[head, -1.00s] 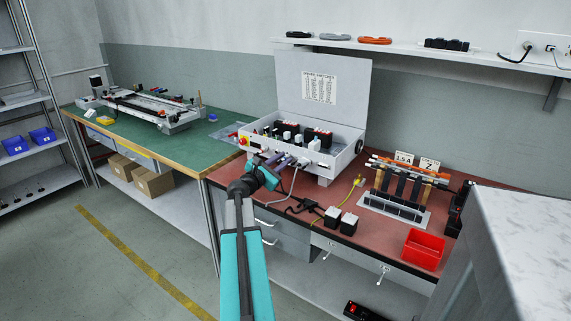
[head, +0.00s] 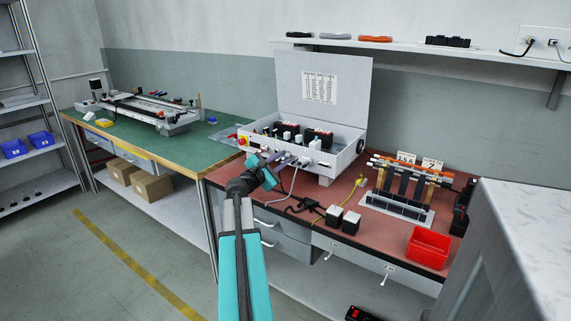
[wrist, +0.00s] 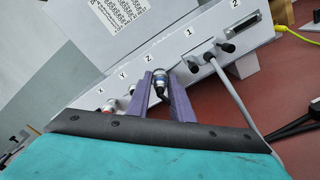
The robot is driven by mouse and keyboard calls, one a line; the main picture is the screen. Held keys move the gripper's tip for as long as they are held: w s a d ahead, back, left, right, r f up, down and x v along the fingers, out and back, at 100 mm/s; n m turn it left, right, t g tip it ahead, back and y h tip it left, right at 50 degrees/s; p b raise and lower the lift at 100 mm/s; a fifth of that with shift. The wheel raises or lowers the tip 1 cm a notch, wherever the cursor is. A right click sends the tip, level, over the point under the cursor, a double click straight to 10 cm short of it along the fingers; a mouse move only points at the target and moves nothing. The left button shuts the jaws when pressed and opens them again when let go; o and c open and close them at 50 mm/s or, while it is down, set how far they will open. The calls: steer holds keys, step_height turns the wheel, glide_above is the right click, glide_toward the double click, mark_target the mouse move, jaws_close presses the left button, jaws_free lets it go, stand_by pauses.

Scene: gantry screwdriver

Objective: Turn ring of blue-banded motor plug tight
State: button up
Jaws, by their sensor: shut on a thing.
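The control box (head: 345,150) stands open on the red bench, its front panel facing me. In the wrist view its panel (wrist: 120,85) carries sockets marked X, Y, Z, 1 and 2. My gripper (wrist: 160,88) is at the socket below the Z mark, its two purple fingers shut on a metal plug (wrist: 159,76) with a blue band. The plug sits against the panel. Its black rear end shows between the fingers. In the head view my gripper (head: 288,160) is at the box's front, and the plug is too small to make out.
Connectors sit to the left under X and Y, and a grey cable (wrist: 232,95) hangs from socket 1 close on the right. On the bench are black adapters (head: 343,218), a yellow cable (head: 357,186), a red bin (head: 428,248) and a rack of tools (head: 400,190).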

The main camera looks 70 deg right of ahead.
steer(key=shift+s+f+m+b, duration=0.1)
steer(key=shift+f+m+b, duration=0.05)
steer(key=shift+m+b, duration=1.7)
steer(key=shift+s+f+m+b, duration=0.1)
steer(key=shift+m+b, duration=1.15)
steer(key=shift+b, duration=1.05)
steer(key=shift+r+m+b, duration=0.15)
steer(key=shift+m+b, duration=0.15)
steer(key=o, duration=0.7)
steer(key=shift+r, duration=0.1)
steer(key=shift+c, duration=0.2)
steer(key=shift+w+r+p, duration=0.1)
steer(key=shift+p, duration=0.35)
